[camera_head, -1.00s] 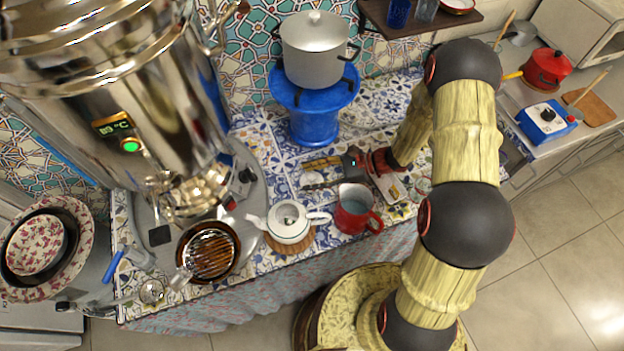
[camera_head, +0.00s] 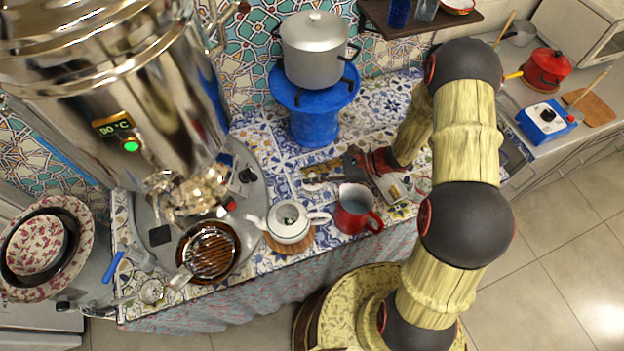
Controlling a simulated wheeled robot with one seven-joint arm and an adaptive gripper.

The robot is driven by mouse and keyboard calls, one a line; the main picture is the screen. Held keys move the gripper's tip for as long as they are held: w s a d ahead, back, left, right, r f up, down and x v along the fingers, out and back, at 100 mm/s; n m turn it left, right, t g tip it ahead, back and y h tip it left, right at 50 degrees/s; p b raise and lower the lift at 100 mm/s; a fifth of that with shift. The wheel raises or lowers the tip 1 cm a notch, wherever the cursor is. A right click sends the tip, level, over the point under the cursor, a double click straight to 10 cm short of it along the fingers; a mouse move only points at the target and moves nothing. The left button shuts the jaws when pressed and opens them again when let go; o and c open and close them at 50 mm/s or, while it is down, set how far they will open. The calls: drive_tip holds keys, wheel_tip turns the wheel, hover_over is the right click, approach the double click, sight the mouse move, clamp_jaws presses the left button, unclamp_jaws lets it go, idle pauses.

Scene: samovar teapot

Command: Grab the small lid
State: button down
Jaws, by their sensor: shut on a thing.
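My gripper (camera_head: 318,174) is low over the tiled counter, behind the white teapot and the red mug. Its fingers point left and have closed. A small pale piece, seemingly the small lid (camera_head: 313,185), shows at the fingertips; its shape is mostly hidden by the fingers. The white teapot (camera_head: 288,228) stands upright on a round wooden mat (camera_head: 291,245), in front of and left of the gripper, apart from it. Its round top shows a dark ring.
The red mug (camera_head: 354,212) stands close in front of my gripper. A blue stand (camera_head: 315,125) with a grey pot (camera_head: 313,60) rises behind it. The large metal samovar (camera_head: 150,120) and a strainer bowl (camera_head: 210,252) fill the left side.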

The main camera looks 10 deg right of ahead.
drive_tip(key=shift+s+f, duration=0.25)
drive_tip(key=shift+f, duration=0.05)
